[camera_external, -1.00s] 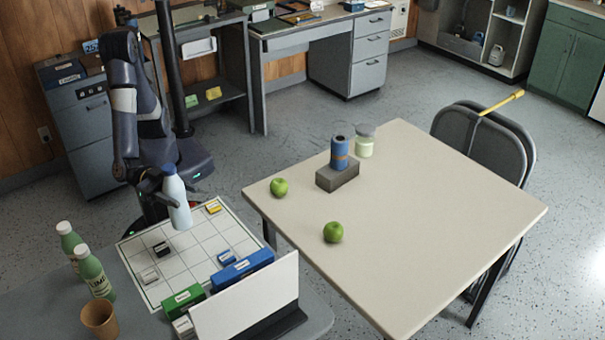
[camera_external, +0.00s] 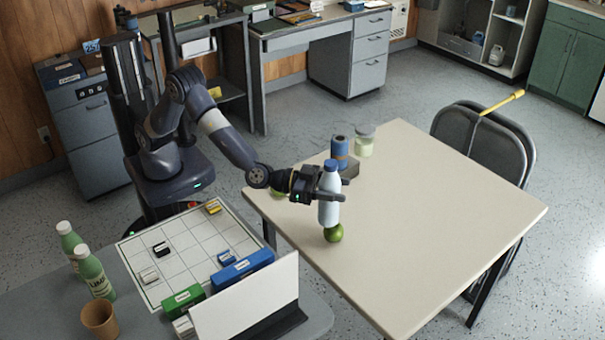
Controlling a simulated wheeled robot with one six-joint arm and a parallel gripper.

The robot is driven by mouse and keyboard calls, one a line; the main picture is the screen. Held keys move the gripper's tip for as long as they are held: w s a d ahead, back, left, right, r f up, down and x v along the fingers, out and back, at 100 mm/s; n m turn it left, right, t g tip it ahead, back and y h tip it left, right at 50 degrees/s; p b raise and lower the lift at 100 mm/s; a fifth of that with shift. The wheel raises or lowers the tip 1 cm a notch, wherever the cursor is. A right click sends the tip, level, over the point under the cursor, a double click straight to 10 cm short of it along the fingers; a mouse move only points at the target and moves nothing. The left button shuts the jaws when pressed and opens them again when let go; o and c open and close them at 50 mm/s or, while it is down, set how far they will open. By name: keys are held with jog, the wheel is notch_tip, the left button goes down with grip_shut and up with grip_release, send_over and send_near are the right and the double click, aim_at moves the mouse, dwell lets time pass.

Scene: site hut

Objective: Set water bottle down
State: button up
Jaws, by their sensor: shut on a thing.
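The water bottle (camera_external: 329,208), pale with a blue cap, is upright in my gripper (camera_external: 318,196). My gripper is shut on its upper part. The bottle shows over the beige table (camera_external: 420,240), in front of the grey block and just above a green apple (camera_external: 334,234) in the picture. The bottle's lower end overlaps the apple's top in this view. I cannot tell whether the bottle touches the table or the apple.
A blue roll (camera_external: 339,146) stands on a grey block (camera_external: 349,168), beside a lidded jar (camera_external: 364,140). Another green apple (camera_external: 278,190) is mostly hidden by my arm. The table's right and front parts are clear. Green bottles (camera_external: 94,272) and a cup (camera_external: 100,319) stand on the near-left table.

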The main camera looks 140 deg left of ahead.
jog(key=s+a+n+g+y+b, duration=0.1)
jog(key=s+a+y, duration=0.1)
jog(key=a, duration=1.7)
notch_tip(320, 180, down, 9)
jog(key=b, duration=0.2)
jog(key=shift+s+a+b, duration=0.15)
jog(key=shift+a+b, duration=0.25)
jog(key=shift+f, duration=0.15)
jog(key=o, duration=1.4)
jog(key=shift+f, duration=0.1)
jog(key=shift+r, duration=0.2)
jog(key=v, duration=1.2)
jog(key=shift+r+b, duration=0.3)
